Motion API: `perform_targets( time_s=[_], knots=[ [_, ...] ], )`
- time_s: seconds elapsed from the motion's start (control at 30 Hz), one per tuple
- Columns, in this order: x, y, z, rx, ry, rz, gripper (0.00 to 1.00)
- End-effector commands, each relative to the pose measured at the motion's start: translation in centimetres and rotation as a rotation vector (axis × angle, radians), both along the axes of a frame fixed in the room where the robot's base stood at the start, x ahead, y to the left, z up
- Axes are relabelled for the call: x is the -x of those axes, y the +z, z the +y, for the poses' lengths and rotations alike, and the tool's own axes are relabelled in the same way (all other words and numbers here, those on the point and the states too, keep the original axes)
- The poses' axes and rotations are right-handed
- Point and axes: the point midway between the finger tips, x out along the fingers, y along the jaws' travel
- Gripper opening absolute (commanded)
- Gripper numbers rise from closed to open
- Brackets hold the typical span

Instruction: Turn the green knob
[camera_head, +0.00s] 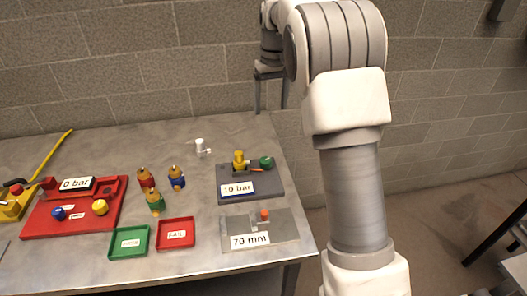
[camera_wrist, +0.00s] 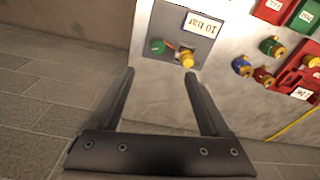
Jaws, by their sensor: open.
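The green knob (camera_head: 266,162) sits on the grey block (camera_head: 262,191) marked "10 bar", right of a yellow knob (camera_head: 239,158). In the wrist view the green knob (camera_wrist: 157,46) is ahead of my gripper, with the yellow knob (camera_wrist: 186,60) beside it and an orange-red pointer between them. My gripper (camera_wrist: 159,72) is open and empty. Its two dark fingers are apart from the green knob. In the head view the gripper (camera_head: 270,85) is at the back edge of the table, beyond the block and above it.
A grey "70 mm" plate (camera_head: 285,229) lies in front of the block. Green (camera_head: 112,250) and red (camera_head: 160,237) trays, several coloured fittings and a red "0 bar" board (camera_head: 50,222) lie to the left. A small white fitting (camera_head: 199,147) stands behind. A brick wall borders the table's back.

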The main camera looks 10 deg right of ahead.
Motion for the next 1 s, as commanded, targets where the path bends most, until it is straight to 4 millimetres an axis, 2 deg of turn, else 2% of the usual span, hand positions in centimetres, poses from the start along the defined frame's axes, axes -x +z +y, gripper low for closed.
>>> perform_targets(
  time_s=[0.1,0.3,0.57,0.77,1.0],
  knots=[
    [-2.0,-2.4,0.2,0.011,0.023,0.033,0.81],
    [-3.8,-4.9,0.5,0.021,0.048,0.064,0.81],
    [-4.2,-6.7,0.6,0.023,0.057,0.075,0.81],
    [-4.2,-10.2,0.6,0.022,0.056,0.076,0.81],
    [-4.1,-15.5,0.6,0.022,0.056,0.076,0.81]
  ],
)
